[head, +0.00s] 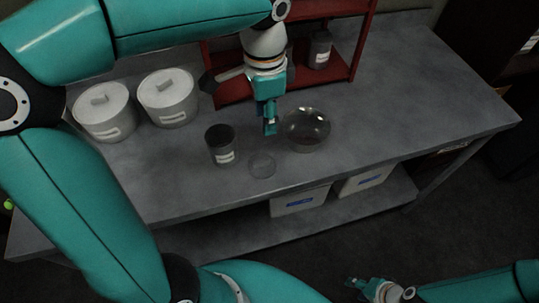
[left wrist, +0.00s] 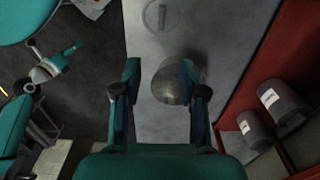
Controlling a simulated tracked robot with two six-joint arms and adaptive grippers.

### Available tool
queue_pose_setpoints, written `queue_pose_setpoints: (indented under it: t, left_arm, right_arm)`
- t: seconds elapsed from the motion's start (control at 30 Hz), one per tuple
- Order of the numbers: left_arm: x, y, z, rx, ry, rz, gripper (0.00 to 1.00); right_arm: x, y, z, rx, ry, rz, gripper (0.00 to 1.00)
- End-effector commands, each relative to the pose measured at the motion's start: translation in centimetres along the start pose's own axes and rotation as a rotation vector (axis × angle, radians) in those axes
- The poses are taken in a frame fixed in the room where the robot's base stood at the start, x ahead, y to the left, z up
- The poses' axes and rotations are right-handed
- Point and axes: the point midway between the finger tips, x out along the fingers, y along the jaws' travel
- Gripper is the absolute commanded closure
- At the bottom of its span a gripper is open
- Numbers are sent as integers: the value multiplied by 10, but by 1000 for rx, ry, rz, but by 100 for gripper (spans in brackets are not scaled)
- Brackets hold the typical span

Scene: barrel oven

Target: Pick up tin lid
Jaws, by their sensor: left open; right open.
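The tin lid (head: 262,165) is a small, flat grey disc lying on the grey table, between a dark tin and a round bowl. In the left wrist view the lid (left wrist: 158,15) is at the top edge, with a bar-shaped handle on it. The dark tin (head: 221,147) with a white label stands upright to the left of the lid; its top looks dark. My left gripper (head: 269,126) points down above the table, behind the lid and apart from it. Its fingers (left wrist: 160,78) are open and empty. My right gripper (head: 378,290) is open, low in front of the table.
The shiny bowl (head: 307,130) sits just right of my left gripper and shows beyond its fingers in the left wrist view. Two white lidded canisters (head: 168,98) stand at the left. A red shelf (head: 345,62) holding tins stands behind. The table's right side is clear.

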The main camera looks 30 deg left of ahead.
Motion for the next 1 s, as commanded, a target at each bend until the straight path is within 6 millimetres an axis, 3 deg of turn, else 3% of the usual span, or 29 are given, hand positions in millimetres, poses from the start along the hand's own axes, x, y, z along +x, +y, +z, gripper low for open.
queue_pose_setpoints:
  t: [0.4,0.77,1.0]
  left_arm:
    - [86,4,-12,36,-5,4,58]
    - [114,3,-13,38,-3,3,58]
    - [147,-1,-10,39,-4,4,58]
  right_arm:
    - [8,3,0,0,-1,0,55]
    - [8,3,0,0,-1,0,55]
    - [8,3,0,0,-1,0,55]
